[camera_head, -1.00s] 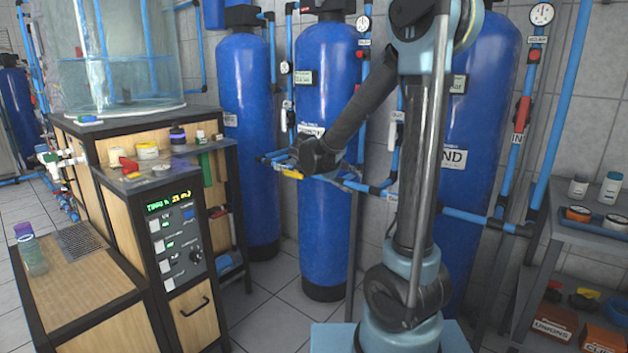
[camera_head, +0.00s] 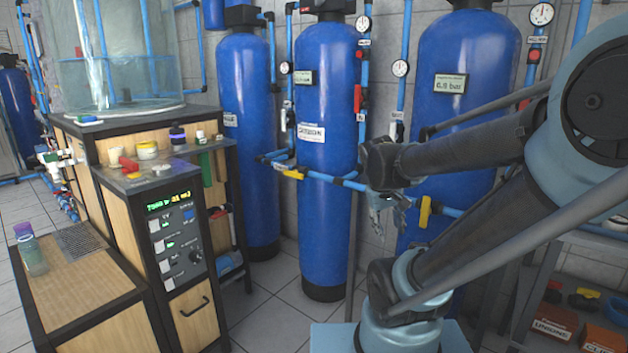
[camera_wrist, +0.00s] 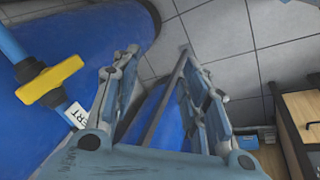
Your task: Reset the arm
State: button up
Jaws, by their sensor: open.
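My gripper (camera_head: 386,212) hangs from the end of my folded arm in the head view, in front of the gap between two blue tanks. In the wrist view my gripper (camera_wrist: 155,65) has its two fingers spread apart, with nothing between them. Tiled floor, a grey post and part of a blue tank show beyond the fingers. A yellow valve handle (camera_wrist: 50,80) on a blue pipe is left of the fingers, apart from them.
Blue tanks (camera_head: 325,140) and (camera_head: 245,130) stand along the wall with blue pipes between them. A wooden-panelled cabinet (camera_head: 185,250) with a lit display is at the left. A shelf with red bins (camera_head: 553,325) is at the right. Floor (camera_head: 280,310) is clear in the middle.

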jog(key=s+a+f+m+y, duration=0.2)
jog(key=s+f+y, duration=0.1)
jog(key=s, duration=0.5)
jog(key=shift+s+a+f, duration=0.25)
jog(key=shift+f, duration=0.65)
jog(key=shift+w+f, duration=0.2)
jog(key=shift+w, duration=0.25)
